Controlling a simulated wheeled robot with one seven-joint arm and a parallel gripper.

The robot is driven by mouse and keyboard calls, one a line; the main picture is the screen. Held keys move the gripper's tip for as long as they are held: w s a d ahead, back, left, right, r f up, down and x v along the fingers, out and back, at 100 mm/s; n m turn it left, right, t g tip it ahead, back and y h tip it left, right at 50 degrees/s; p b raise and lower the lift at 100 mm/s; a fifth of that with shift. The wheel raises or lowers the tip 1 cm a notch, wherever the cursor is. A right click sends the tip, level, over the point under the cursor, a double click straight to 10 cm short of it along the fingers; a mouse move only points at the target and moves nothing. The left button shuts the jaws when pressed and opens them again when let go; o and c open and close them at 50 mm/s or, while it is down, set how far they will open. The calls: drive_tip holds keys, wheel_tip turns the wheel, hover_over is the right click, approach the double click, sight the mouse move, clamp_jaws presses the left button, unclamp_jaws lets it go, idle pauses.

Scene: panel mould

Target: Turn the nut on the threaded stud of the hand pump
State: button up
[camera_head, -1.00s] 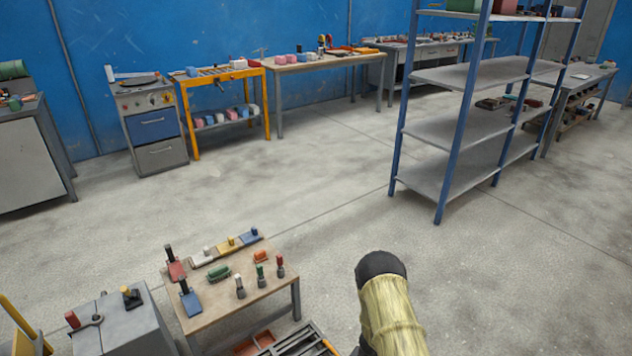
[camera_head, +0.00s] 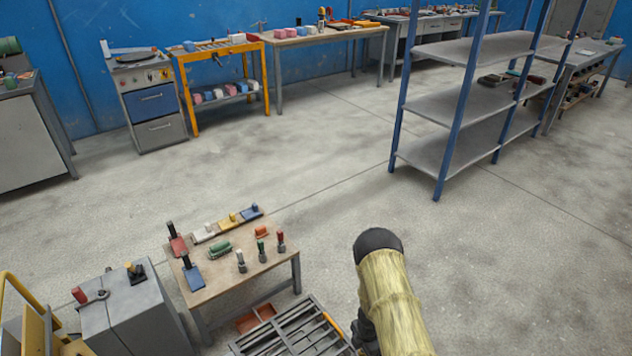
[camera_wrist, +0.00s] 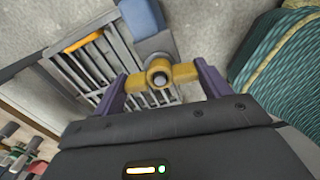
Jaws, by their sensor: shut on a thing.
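A yellow winged nut (camera_wrist: 160,73) sits around the end of a grey stud (camera_wrist: 160,80) in the middle of the wrist view. My gripper (camera_wrist: 161,78) has its two purple-grey fingers against the nut's left and right wings, shut on it. The pump body below is mostly hidden by the nut and fingers; a round grey part (camera_wrist: 157,58) shows just behind the nut. In the head view my arm covers this place, and nut, stud and gripper cannot be made out.
A slatted grey rack (camera_head: 292,330) lies low beside my arm, also under the nut in the wrist view (camera_wrist: 108,62). A small wooden table (camera_head: 215,286) with several tools stands left of it, and a grey cabinet (camera_head: 140,318) further left. Open floor lies beyond, towards the blue-post shelf (camera_head: 470,98).

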drive_tip(key=o, duration=1.1)
wheel_tip(320, 180, up, 18)
drive_tip(key=p, duration=0.4)
drive_tip(key=shift+f, duration=0.25)
drive_tip(key=shift+c, duration=0.3)
